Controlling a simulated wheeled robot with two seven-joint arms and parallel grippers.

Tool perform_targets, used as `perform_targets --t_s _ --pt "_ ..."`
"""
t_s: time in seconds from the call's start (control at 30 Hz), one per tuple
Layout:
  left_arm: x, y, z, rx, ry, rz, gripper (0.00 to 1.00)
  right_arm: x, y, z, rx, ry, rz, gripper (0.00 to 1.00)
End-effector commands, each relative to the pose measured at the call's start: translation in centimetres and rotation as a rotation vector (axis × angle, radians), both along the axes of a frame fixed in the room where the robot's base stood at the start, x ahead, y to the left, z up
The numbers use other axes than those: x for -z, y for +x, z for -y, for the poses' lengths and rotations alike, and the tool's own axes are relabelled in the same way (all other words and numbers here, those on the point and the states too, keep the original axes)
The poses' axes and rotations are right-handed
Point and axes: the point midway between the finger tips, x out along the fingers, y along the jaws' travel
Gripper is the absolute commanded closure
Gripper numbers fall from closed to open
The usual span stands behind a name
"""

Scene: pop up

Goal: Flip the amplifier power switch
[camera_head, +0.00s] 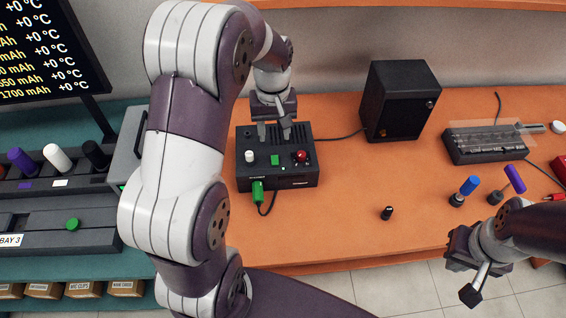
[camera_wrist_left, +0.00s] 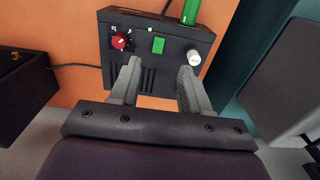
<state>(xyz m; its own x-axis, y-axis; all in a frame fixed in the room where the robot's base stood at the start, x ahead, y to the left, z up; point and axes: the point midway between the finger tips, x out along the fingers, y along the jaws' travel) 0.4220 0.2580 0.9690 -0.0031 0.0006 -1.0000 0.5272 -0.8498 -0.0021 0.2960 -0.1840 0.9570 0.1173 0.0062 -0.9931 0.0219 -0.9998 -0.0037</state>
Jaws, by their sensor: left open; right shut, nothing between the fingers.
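The amplifier (camera_head: 290,181) is a black box on the orange bench, with a white knob (camera_head: 249,156), a green switch (camera_head: 275,160) and a red knob (camera_head: 301,156) on top. A green plug (camera_head: 258,190) sits at its front. My left gripper (camera_head: 274,134) is open above the rear part of the amplifier. In the left wrist view, its two fingers (camera_wrist_left: 157,82) point towards the box, with the green switch (camera_wrist_left: 158,45) between and beyond their tips. Whether they touch the box cannot be told. My right gripper (camera_head: 470,290) is shut and empty, off the bench's front edge.
A black speaker (camera_head: 400,100) stands right of the amplifier, joined by a cable. Blue (camera_head: 464,191) and purple-handled (camera_head: 507,184) pieces, a small black cylinder (camera_head: 387,213) and a long device (camera_head: 490,143) lie further right.

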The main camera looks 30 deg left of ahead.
Motion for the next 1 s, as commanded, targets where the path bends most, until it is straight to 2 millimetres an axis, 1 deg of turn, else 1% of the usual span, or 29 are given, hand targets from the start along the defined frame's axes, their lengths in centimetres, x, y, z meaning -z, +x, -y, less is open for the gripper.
perform_targets --t_s 0.2,0.3,0.4,0.5,0.57,0.8,0.83,0.87,0.9,0.97,1.0 --pt "5.5 -0.2 0.1 0.003 -0.001 -0.005 0.53 0.0 0.0 0.0 0.000 0.000 0.001 1.00" --pt "7.8 -0.1 0.1 0.004 -0.001 -0.003 0.53 0.1 0.0 0.0 0.000 0.000 0.001 1.00" --pt "9.6 -0.1 0.1 0.004 0.000 -0.001 0.53 0.1 0.0 0.0 0.000 0.000 0.001 1.00" --pt "10.6 -0.1 0.1 0.005 0.001 0.001 0.53 0.1 0.0 0.0 0.000 0.000 0.001 1.00" --pt "10.9 -0.1 0.1 0.005 0.000 0.002 0.53 0.1 0.0 0.0 0.000 0.000 0.001 1.00" --pt "11.1 0.0 0.1 0.005 0.001 0.003 0.53 0.1 0.0 0.0 0.000 0.000 0.000 1.00" --pt "11.1 0.0 0.1 0.005 0.001 0.003 0.56 0.1 0.0 0.0 0.000 0.000 0.000 1.00" --pt "11.1 0.0 0.1 0.005 0.001 0.003 0.66 0.1 0.0 0.0 0.000 0.000 0.000 1.00" --pt "11.1 -0.1 0.1 0.005 0.001 0.003 0.79 0.1 0.0 0.0 0.000 0.000 0.000 1.00" --pt "11.1 -0.1 0.1 0.005 0.001 0.003 0.99 0.1 0.0 0.0 0.000 0.000 0.000 1.00" --pt "11.1 -0.1 0.1 0.005 0.001 0.003 1.00 0.1 0.0 0.0 0.000 0.000 0.000 1.00"
